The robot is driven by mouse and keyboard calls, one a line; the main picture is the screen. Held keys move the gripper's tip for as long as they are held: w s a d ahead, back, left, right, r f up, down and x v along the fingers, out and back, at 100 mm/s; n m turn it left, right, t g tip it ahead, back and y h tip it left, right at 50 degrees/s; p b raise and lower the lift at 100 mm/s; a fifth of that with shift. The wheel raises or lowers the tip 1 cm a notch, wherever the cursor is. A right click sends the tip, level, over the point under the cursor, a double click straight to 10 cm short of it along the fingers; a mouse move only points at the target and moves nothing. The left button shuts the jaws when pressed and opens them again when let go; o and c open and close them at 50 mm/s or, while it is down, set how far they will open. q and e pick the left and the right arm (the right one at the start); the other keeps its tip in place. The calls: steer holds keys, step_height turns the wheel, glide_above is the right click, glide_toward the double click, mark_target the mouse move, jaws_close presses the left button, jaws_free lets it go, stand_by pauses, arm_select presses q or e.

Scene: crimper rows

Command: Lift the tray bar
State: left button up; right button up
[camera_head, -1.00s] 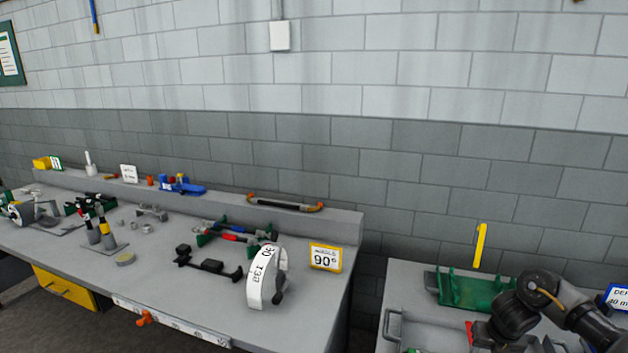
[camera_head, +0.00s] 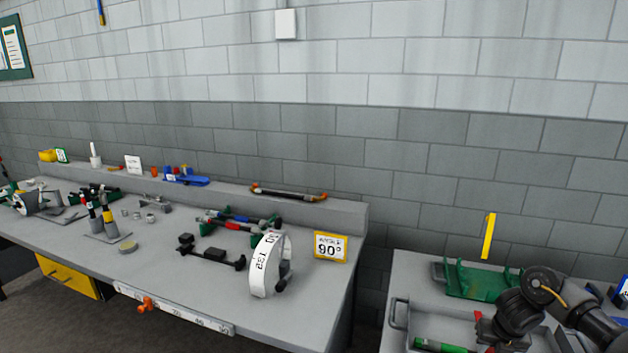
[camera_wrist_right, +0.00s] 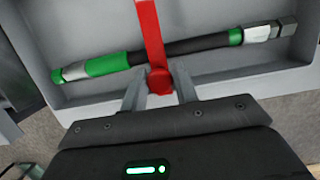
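The tray bar (camera_wrist_right: 185,48) is a long dark rod with green bands and a grey metal end. It lies across the shallow grey tray (camera_wrist_right: 95,95) in the right wrist view. In the head view, its green end (camera_head: 438,346) shows in the tray (camera_head: 400,340) at the bottom right, the rest hidden by my right arm. A red strip (camera_wrist_right: 151,30) crosses over the bar and ends in a round red knob. My right gripper (camera_wrist_right: 160,92) has its fingers apart, either side of this knob, beside the bar; contact is unclear. My left gripper is out of view.
A green holder (camera_head: 475,280) stands behind the tray, with an upright yellow piece (camera_head: 488,236) near it. The long grey bench (camera_head: 200,285) at left carries tools, a white curved gauge (camera_head: 264,265) and a 90-degree sign (camera_head: 330,247). A gap separates the benches.

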steer(key=shift+c, duration=1.1)
